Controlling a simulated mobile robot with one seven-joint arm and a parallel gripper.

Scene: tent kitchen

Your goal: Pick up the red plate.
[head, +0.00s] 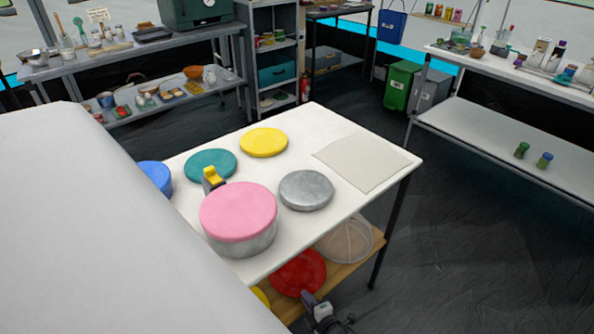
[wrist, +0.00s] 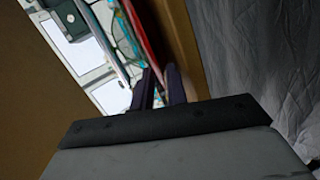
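The red plate (head: 298,271) is at the lower wooden shelf under the white table in the head view, partly hidden by the tabletop edge. My gripper (head: 309,298) is at its near rim. In the wrist view the red plate (wrist: 143,35) shows edge-on as a narrow red band running down to the fingertips. My gripper's dark fingers (wrist: 161,82) are close together there, with the rim between them. The gripper looks shut on the rim. I cannot tell whether the plate touches the shelf.
A clear round lid or bowl (head: 347,242) sits right beside the plate on the shelf (head: 345,270). A yellow item (head: 260,295) shows to its left. The white tabletop (head: 320,125) above holds a pink-lidded pot (head: 238,212). A table leg (head: 391,232) stands at right; the floor beyond is clear.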

